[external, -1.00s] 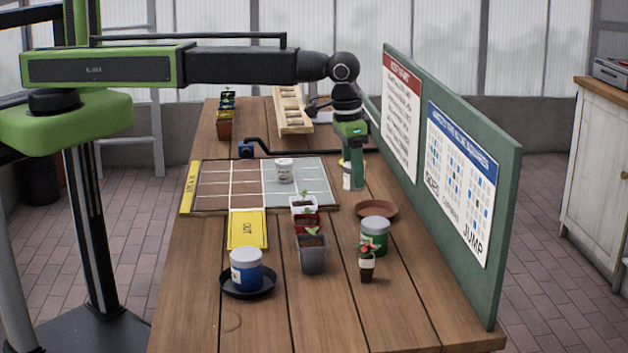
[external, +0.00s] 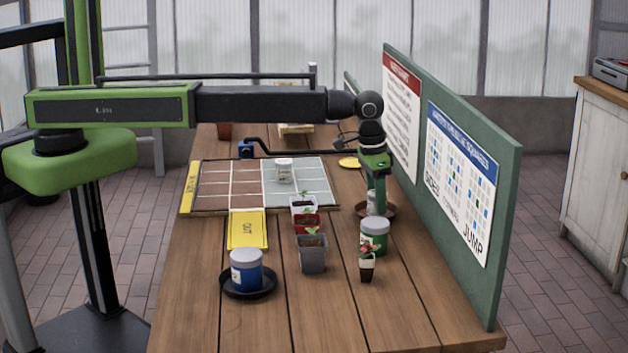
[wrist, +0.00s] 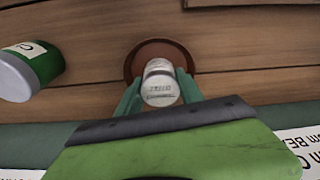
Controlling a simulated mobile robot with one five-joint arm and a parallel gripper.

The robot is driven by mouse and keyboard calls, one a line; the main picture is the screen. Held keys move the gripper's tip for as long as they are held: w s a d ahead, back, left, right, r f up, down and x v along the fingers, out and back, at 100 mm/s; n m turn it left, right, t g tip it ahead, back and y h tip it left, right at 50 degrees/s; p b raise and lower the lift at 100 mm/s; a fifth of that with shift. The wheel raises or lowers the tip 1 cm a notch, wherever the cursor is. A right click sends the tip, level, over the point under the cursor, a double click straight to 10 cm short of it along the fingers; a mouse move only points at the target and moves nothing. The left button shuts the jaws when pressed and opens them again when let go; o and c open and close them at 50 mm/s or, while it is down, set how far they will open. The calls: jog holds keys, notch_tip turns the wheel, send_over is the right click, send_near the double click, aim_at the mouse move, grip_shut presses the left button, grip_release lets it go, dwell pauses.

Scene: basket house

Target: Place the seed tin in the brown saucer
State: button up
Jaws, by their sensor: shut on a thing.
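The seed tin (wrist: 160,88), a small pale tin with a grey lid, is between the green fingers of my gripper (wrist: 161,95), which is shut on it. In the external view my gripper (external: 377,200) points down over the brown saucer (external: 390,212), and the seed tin (external: 371,203) is partly hidden by the fingers. In the wrist view the brown saucer (wrist: 162,46) lies directly behind and around the tin. The tin looks upright, at or just above the saucer; I cannot tell whether it touches.
A green tin (external: 374,236) and a small potted plant (external: 367,264) stand just in front of the saucer. Seedling pots (external: 312,255) are to the left. The green board (external: 450,160) rises close on the right. A blue tin (external: 246,270) sits in a black saucer.

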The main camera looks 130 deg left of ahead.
aim_at(371, 193)
jog(key=shift+f, duration=0.25)
jog(key=o, duration=1.4)
jog(key=shift+r, duration=0.1)
jog(key=shift+r, duration=0.1)
jog(key=r+p, duration=0.8)
jog(key=s+d+r+p, duration=0.1)
jog(key=r+p, duration=0.3)
jog(key=shift+d, duration=0.1)
